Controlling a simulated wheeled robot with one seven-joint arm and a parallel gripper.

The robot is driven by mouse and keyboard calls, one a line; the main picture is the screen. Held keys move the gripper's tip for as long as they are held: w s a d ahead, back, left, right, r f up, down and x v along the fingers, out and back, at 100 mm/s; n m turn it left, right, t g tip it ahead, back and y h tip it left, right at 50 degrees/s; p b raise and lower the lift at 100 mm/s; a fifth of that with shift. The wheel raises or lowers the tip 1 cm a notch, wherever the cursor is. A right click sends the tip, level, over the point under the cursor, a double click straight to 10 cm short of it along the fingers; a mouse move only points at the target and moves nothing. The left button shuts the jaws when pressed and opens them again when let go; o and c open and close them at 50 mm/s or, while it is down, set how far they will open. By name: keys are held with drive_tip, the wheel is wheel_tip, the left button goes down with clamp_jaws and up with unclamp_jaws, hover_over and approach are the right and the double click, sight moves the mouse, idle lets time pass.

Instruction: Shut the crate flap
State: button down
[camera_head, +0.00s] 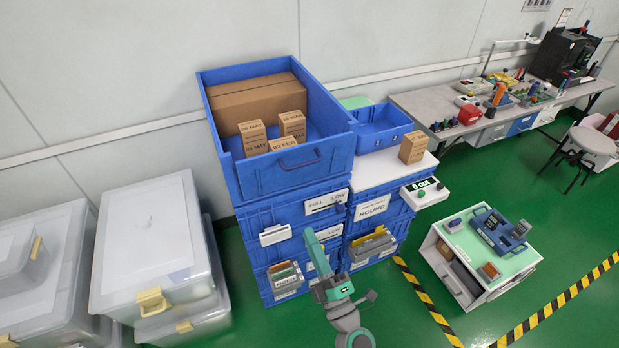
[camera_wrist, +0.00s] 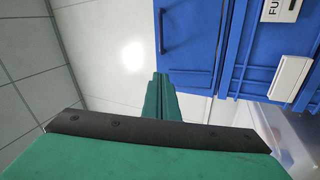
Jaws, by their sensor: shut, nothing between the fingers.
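Blue crates (camera_head: 335,185) stand in stacked columns against the wall. The large open top crate has a handle on its front, which also shows in the wrist view (camera_wrist: 182,28). Below it, a crate front bears a white label and a white holder (camera_head: 275,235). Lower, two openings, one at left (camera_head: 285,276) and one at right (camera_head: 371,245), show contents; I cannot tell which panel is the flap. My gripper (camera_wrist: 160,80) is shut and empty, its green fingers in front of the crates in the wrist view. I see no clear contact with them.
Cartons (camera_head: 292,124) sit in the top crate. Translucent bins (camera_head: 150,240) stand at left. A small white cart (camera_head: 480,255) with a device on it stands at right. A workbench (camera_head: 440,105) runs along the wall. Green floor is clear in front of the cart.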

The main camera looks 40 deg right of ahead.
drive_tip(key=d+r+n, duration=0.1)
drive_tip(key=d+n, duration=0.1)
drive_tip(key=d, duration=0.4)
approach(304, 165)
drive_tip(key=x, duration=0.6)
drive_tip(key=shift+g, duration=0.3)
drive_tip(key=shift+w+f, duration=0.1)
drive_tip(key=shift+r+x, duration=0.25)
drive_tip(key=shift+x, duration=1.05)
drive_tip(key=shift+w+d+r, duration=0.15)
drive_tip(key=shift+w+r, duration=0.05)
drive_tip(key=shift+r, duration=0.15)
